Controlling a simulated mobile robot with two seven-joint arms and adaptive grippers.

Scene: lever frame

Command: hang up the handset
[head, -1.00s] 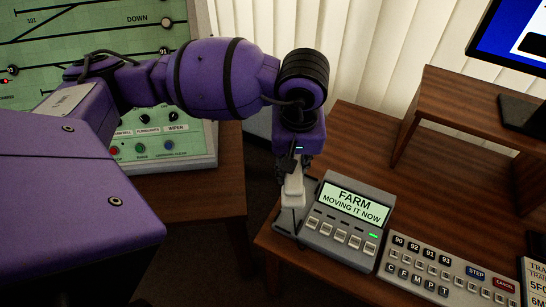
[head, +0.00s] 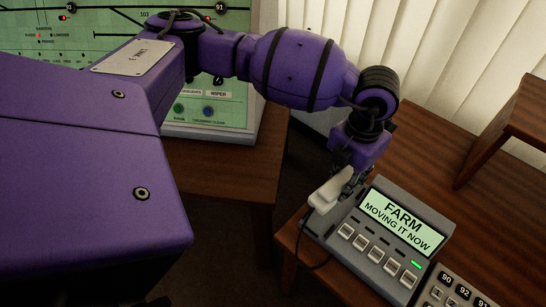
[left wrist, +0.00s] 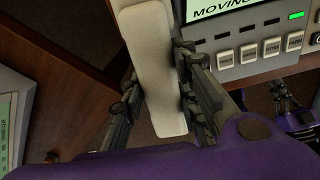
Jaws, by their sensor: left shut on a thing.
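The cream handset (head: 331,192) is in my left gripper (head: 347,180), whose fingers are shut around it. In the head view it is over the left edge of the grey phone unit (head: 437,229), lying roughly along that side. Whether it touches the unit or is just above it I cannot tell; the rest under it is hidden. In the left wrist view the handset (left wrist: 160,75) runs between the two dark fingers, with the unit's button row (left wrist: 250,48) to its right. A dark-fingered purple gripper (left wrist: 285,98), apparently my right one, is small at the right edge there.
The unit stands near the left corner of a wooden desk (head: 425,150). A keypad panel (head: 455,292) is at its lower right and a raised wooden shelf (head: 515,125) at the right. A green track panel (head: 60,48) stands behind on another table (head: 225,165). A dark cord hangs by the desk edge.

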